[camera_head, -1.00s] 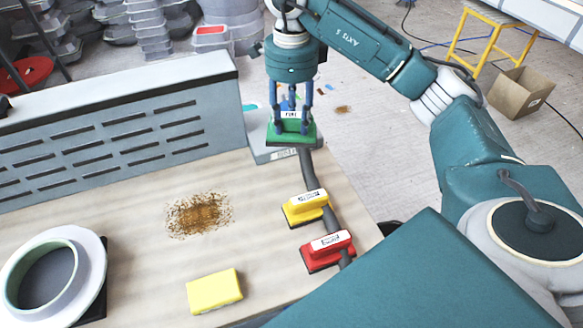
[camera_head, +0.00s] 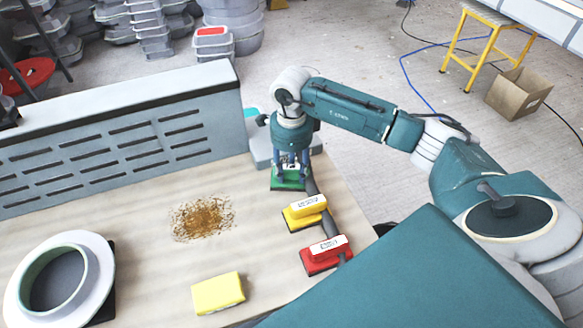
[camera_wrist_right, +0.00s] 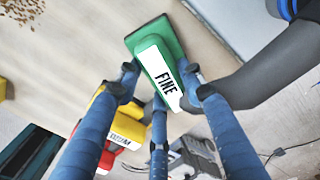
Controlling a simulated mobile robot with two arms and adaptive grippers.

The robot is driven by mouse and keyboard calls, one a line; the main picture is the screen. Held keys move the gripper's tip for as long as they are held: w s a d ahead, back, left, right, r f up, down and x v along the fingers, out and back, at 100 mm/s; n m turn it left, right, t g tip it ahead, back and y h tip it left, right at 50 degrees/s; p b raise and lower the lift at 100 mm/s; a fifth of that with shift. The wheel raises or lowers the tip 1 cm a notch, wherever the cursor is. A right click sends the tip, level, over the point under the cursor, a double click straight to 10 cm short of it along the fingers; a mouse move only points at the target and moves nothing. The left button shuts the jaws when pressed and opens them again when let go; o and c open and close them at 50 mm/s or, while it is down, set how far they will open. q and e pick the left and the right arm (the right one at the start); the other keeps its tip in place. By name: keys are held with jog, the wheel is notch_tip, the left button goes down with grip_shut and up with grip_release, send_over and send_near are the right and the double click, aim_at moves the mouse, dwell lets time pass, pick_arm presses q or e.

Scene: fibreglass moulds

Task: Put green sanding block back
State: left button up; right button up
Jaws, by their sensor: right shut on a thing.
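The green sanding block (camera_head: 287,182), with a white label, is at the back of the row on the table's right side. My right gripper (camera_head: 289,174) comes down on it from above and is shut on it. In the right wrist view the fingers (camera_wrist_right: 160,100) close around the green block (camera_wrist_right: 148,38), whose label reads FINE. The block looks to be at the table surface by the dark hose; whether it bears fully on it I cannot tell. My left gripper is not in view.
A yellow sanding block (camera_head: 304,212) and a red sanding block (camera_head: 326,254) stand nearer along the dark hose (camera_head: 334,226). A yellow sponge (camera_head: 218,293), a brown dust patch (camera_head: 202,219) and a white ring mould (camera_head: 100,270) lie left. A slotted grey panel (camera_head: 120,140) stands behind.

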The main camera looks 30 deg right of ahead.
jog(key=shift+f, duration=0.15)
jog(key=o, duration=1.1)
